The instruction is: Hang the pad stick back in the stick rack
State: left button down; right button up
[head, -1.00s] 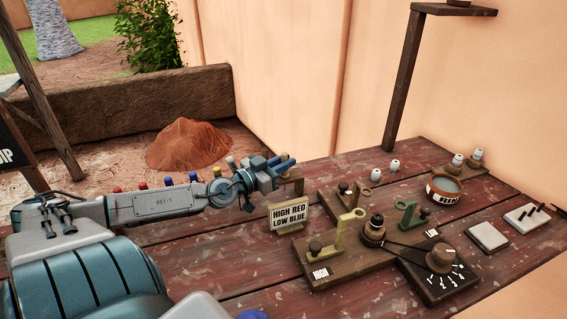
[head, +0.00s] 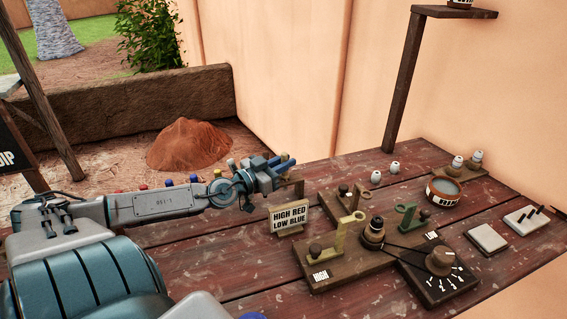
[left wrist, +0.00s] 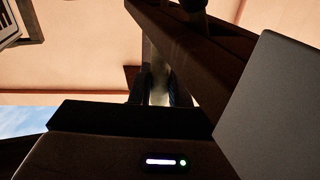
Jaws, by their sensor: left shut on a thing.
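My left gripper (head: 284,165) is shut at the far left part of the table, in front of a wooden post (head: 293,187) that looks like the right end of the stick rack. In the left wrist view its fingers (left wrist: 157,88) are close together with a pale, narrow piece (left wrist: 159,82) between them, seemingly the pad stick. A dark wooden beam (left wrist: 185,45) crosses just beyond the fingers. In the head view the stick is mostly hidden by the gripper, and I cannot tell whether it touches the rack. My right gripper is out of view.
Red and blue knobs (head: 167,183) show behind my left forearm. Further right are a board with brackets (head: 345,258), a dial box (head: 440,280), a bowl (head: 443,190) and pale tiles (head: 487,237).

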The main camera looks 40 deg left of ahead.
aim_at(283, 153)
pick_arm(q)
jog(key=shift+f, duration=0.2)
jog(key=c, duration=1.3)
grip_release()
jog(key=shift+o, duration=1.1)
jog(key=shift+r, duration=0.1)
jog(key=shift+o, duration=0.7)
notch_tip(283, 153, up, 4)
jog(key=p, duration=0.3)
jog(key=shift+a+p, duration=0.1)
jog(key=shift+p, duration=0.3)
notch_tip(283, 153, up, 3)
jog(key=p, duration=0.3)
jog(key=shift+r, duration=0.15)
